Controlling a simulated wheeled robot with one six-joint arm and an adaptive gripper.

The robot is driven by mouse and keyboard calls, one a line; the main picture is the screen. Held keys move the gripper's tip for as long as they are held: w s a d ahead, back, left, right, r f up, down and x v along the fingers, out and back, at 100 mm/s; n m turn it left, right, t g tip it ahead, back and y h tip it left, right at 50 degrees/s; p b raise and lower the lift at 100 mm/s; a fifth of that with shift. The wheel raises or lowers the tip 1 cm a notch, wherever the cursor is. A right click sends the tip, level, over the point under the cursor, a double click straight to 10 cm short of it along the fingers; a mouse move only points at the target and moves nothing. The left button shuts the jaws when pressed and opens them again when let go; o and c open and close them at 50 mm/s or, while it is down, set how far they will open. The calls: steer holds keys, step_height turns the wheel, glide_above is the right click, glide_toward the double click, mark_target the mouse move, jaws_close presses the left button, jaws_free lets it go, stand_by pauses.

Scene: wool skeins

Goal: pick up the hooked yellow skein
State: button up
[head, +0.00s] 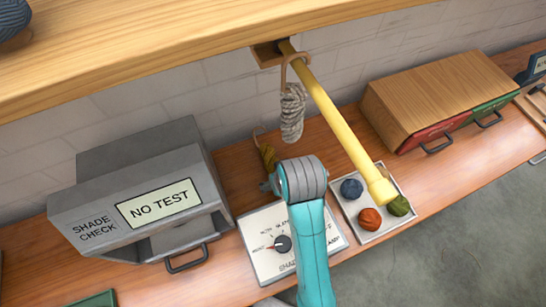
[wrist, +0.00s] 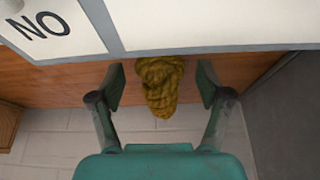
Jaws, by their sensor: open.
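The yellow skein (head: 267,157) is mustard-coloured, with a tan hook (head: 258,134) at its top. In the head view it is by the back of the bench, partly hidden by my arm. In the wrist view the skein (wrist: 160,84) is between the two fingers of my gripper (wrist: 160,80). The gripper is open, with a gap on each side of the skein. The hook cannot be made out in the wrist view. My fingers are hidden behind the arm in the head view.
A grey skein (head: 292,113) hangs by a hook from a yellow rod (head: 338,118) above the bench. A grey shade-check box (head: 135,175) is left, a dial panel (head: 262,262) in front. A tray (head: 384,231) of wool balls and a wooden drawer box (head: 435,92) are right.

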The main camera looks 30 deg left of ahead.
steer(key=c, duration=1.3)
steer(key=shift+r, duration=0.1)
